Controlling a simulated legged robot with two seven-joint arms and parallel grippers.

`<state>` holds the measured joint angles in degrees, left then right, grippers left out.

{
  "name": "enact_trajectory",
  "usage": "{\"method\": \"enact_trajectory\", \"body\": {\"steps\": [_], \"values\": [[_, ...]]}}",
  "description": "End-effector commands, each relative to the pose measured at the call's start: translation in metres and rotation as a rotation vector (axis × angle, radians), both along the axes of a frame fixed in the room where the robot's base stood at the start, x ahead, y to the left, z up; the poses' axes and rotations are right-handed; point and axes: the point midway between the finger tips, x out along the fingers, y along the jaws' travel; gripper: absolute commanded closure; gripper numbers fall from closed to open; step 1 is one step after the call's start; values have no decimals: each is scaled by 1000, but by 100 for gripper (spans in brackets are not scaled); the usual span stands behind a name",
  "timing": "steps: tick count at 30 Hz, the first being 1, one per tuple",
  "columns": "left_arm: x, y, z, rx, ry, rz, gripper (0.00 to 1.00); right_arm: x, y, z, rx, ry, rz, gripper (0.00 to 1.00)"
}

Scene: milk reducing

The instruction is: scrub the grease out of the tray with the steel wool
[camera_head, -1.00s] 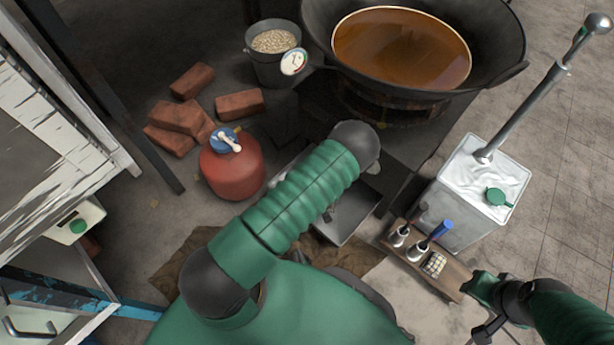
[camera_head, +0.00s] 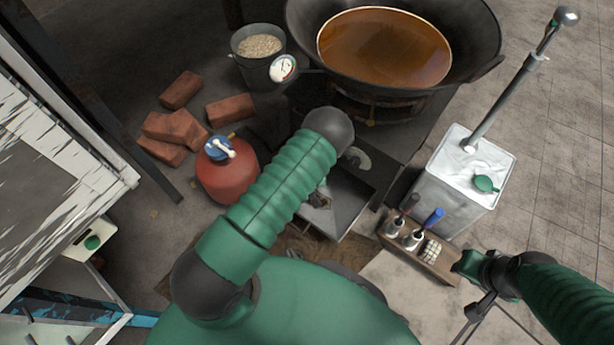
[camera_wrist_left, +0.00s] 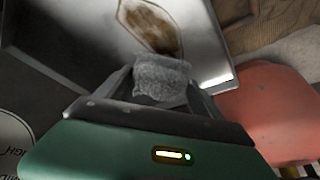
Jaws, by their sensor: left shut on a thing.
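The metal tray (camera_head: 352,200) lies on the ground in the middle of the head view, partly hidden by my left arm. In the left wrist view the tray (camera_wrist_left: 75,45) shows a brown grease patch (camera_wrist_left: 158,25) on its floor. My left gripper (camera_wrist_left: 160,88) is shut on the grey steel wool (camera_wrist_left: 162,76). The wool is over the tray, just on the near side of the grease; I cannot tell whether it touches the metal. My right gripper (camera_head: 468,264) is beside a wooden rack at the right, its jaws too small to read.
A red canister (camera_head: 228,178) stands left of the tray, with bricks (camera_head: 178,130) beyond. A large wok of brown liquid (camera_head: 385,50) stands behind. A white-topped metal can (camera_head: 455,180) and the wooden rack (camera_head: 420,246) with tools are at the right.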

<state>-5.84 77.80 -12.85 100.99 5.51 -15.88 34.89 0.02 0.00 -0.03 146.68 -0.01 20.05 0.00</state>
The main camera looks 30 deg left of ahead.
Motion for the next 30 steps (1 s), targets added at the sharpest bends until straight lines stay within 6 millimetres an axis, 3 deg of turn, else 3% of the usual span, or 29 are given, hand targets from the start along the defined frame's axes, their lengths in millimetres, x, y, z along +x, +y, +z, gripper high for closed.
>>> {"method": "enact_trajectory", "body": {"steps": [9, 20, 23, 26, 30], "values": [[7, 2, 30, 3, -1, -1, 56, 0, 0, 23, 0, 0, 1, 67], [7, 3, 30, 1, -1, -1, 56, 0, 0, 23, 0, 0, 1, 67], [12, 1, 40, 0, -2, -10, 56, 0, 0, 24, 0, 0, 1, 67], [26, -9, 76, -3, -4, -54, 56, 0, 0, 27, 0, 0, 1, 67], [47, -35, 168, -11, 1, -189, 56, 0, 0, 33, 0, 0, 1, 67]]}}
